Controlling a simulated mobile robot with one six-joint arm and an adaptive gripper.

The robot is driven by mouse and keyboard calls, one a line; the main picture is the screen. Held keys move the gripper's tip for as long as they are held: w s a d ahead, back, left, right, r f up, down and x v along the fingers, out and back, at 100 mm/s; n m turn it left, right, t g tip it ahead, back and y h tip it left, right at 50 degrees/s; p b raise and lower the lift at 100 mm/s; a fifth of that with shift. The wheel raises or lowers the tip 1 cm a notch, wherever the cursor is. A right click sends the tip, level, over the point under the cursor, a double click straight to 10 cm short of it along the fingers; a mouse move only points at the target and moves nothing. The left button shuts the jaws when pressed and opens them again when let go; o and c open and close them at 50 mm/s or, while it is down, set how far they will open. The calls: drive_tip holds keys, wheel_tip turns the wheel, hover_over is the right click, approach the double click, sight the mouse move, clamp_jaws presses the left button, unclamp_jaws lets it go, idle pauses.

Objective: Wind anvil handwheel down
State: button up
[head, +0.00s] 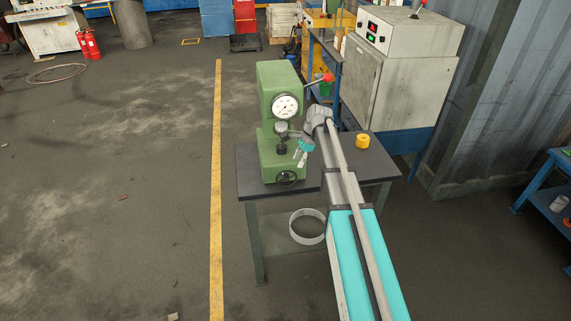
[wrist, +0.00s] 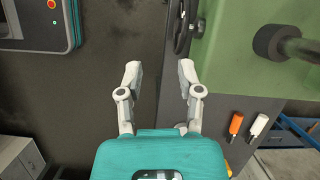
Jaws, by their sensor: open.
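A green bench machine (head: 278,105) with a round white dial stands on a dark table. A black handwheel (head: 287,177) is on the front of its base. In the wrist view, part of a dark wheel rim (wrist: 184,28) shows at the top edge, beside the green body (wrist: 225,65); the rest is cut off. My gripper (head: 299,158) is in front of the machine, a little above and right of the handwheel. In the wrist view my gripper (wrist: 159,70) is open with nothing between its fingers. The wheel lies beyond the fingertips, apart from them.
A yellow roll (head: 362,141) sits on the table (head: 247,176) at right. A grey cabinet (head: 378,85) stands behind. In the wrist view, a black round part (wrist: 270,41) juts from the right.

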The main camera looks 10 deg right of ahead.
sight(287, 171)
drive_tip(key=w+r, duration=0.1)
drive_tip(key=w+r+m+p, duration=0.2)
drive_tip(key=shift+d+r+y, duration=0.3)
drive_tip(key=shift+d, duration=0.1)
drive_tip(key=shift+f, duration=0.2)
drive_tip(key=b+x, duration=1.2)
drive_tip(key=x, duration=0.1)
drive_tip(key=shift+f+b, duration=0.2)
drive_tip(key=shift+b, duration=0.15)
drive_tip(key=shift+a, duration=0.1)
idle(0.5)
clamp_jaws()
